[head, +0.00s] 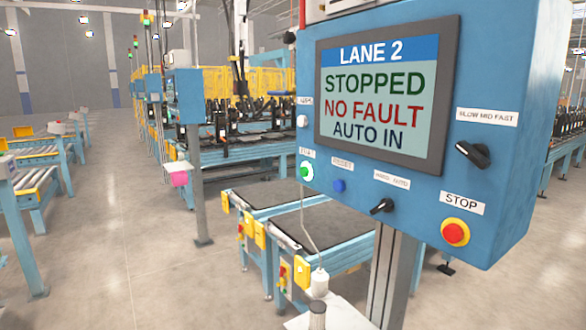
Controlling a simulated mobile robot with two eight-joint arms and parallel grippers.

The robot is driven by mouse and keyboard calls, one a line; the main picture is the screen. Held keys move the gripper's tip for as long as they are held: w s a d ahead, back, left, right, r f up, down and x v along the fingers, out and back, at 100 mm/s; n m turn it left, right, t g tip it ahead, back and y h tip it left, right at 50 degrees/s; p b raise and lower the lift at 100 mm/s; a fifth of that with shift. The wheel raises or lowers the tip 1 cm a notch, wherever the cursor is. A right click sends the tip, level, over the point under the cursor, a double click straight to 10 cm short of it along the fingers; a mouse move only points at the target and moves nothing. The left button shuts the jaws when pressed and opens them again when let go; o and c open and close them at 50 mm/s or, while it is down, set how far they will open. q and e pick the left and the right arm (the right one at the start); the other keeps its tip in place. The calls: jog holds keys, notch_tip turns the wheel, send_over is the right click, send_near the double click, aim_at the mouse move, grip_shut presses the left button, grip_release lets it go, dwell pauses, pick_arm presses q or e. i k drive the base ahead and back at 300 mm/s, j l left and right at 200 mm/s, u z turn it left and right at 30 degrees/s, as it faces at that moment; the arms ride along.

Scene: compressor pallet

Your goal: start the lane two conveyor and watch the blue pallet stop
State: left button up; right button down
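The blue control panel (400,200) fills the right of the head view. Its screen (380,95) reads LANE 2, STOPPED, NO FAULT, AUTO IN. A green button (306,171) sits at its left edge under a small, hard-to-read label, with a blue button (339,186) beside it. A black selector (382,207) is under a blurred label, and a black knob (473,154) is under SLOW MID FAST. A red button (455,233) on yellow is under STOP. Dark-topped conveyors (325,232) with blue frames stand behind the panel. I cannot make out a blue pallet.
A grey post (392,275) holds up the panel. Yellow boxes (301,272) are fixed to the conveyor ends. Roller conveyors (35,180) stand at left. The floor (130,240) between is clear.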

aim_at(304, 170)
jog(key=i+j, duration=0.2)
jog(key=i+j+z, duration=0.15)
jog(key=j, duration=0.25)
jog(key=i+j, duration=0.2)
jog(key=i+j+z, duration=0.15)
jog(key=j, duration=0.3)
